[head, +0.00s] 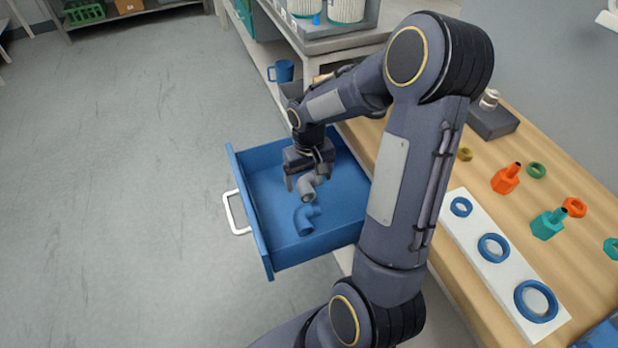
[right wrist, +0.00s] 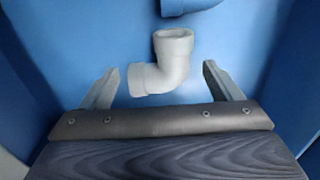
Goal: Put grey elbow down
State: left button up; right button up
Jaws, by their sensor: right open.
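The grey elbow (head: 309,186) is in the open blue drawer (head: 263,196), beside a blue elbow (head: 305,219). In the right wrist view the grey elbow (right wrist: 166,64) lies between the spread fingers, with a gap on both sides. My right gripper (head: 304,178) reaches down into the drawer and is open; its two fingers also show in the right wrist view (right wrist: 162,86). Part of the blue elbow (right wrist: 188,5) shows at the top edge there. Whether the grey elbow rests fully on the drawer floor is hard to tell. My left gripper is not in view.
The drawer has a white handle (head: 232,212) at its left. The wooden bench (head: 440,262) at right holds a white board (head: 505,275) with blue rings, orange and teal bottle-shaped parts, and loose rings.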

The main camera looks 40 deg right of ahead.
aim_at(309, 179)
notch_tip(309, 179, up, 11)
jog(key=p, duration=0.2)
jog(key=s+a+r+n+t+y, duration=0.1)
jog(key=s+a+r+t+y, duration=0.1)
jog(key=s+a, duration=0.5)
jog(key=s+a+r+n+t+y, duration=0.1)
jog(key=s+a+r+t, duration=0.2)
jog(key=s+a, duration=0.4)
jog(key=shift+s+a+r+t+y, duration=0.2)
jog(key=shift+s+a+t+y, duration=0.15)
jog(key=shift+s, duration=0.65)
jog(key=shift+d, duration=0.1)
